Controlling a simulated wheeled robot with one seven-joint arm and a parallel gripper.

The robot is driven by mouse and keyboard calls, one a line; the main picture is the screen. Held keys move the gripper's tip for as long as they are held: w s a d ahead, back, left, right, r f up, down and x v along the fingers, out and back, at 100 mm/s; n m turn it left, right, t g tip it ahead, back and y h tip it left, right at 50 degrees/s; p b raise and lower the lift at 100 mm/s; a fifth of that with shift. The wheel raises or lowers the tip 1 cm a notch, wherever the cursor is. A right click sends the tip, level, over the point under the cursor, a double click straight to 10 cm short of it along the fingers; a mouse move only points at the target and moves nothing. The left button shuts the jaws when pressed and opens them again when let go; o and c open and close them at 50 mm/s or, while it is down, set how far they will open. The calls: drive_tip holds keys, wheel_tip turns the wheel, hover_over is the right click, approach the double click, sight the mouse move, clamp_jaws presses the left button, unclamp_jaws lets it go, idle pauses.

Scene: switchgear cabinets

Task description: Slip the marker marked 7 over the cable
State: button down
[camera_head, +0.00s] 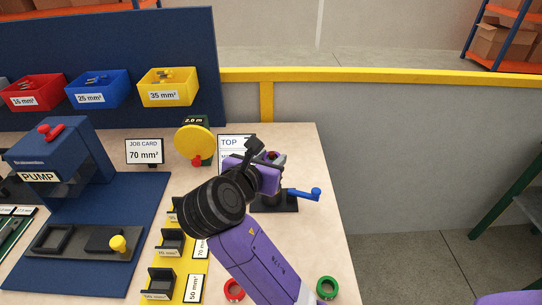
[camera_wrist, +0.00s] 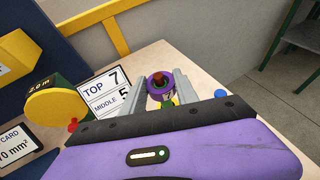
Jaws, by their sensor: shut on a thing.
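My gripper (camera_head: 268,162) is over the stand with the blue handle (camera_head: 315,194), near the table's right side. In the wrist view its two fingers (camera_wrist: 164,80) are closed on a purple ring-shaped marker (camera_wrist: 153,88). I cannot read a number on the ring. A red-brown cable end (camera_wrist: 158,77) shows in the ring's opening; I cannot tell how far the ring sits over it. A yellow-green part (camera_wrist: 175,101) shows below, between the fingers. My gripper and wrist hide most of the cable in the head view.
A sign (camera_wrist: 107,92) reads TOP 7, MIDDLE 5. A red ring (camera_head: 234,290) and a green ring (camera_head: 327,288) lie at the table's front. A yellow disc (camera_head: 194,140) marked 2.0 m stands left of the gripper. The pump (camera_head: 58,150) and several bins are further left.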

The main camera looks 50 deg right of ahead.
drive_tip(key=shift+f, duration=0.35)
drive_tip(key=c, duration=0.9)
unclamp_jaws()
drive_tip(key=shift+o, duration=0.2)
drive_tip(key=v, duration=0.7)
drive_tip(key=shift+a, duration=0.4)
drive_tip(key=shift+s+r, duration=0.1)
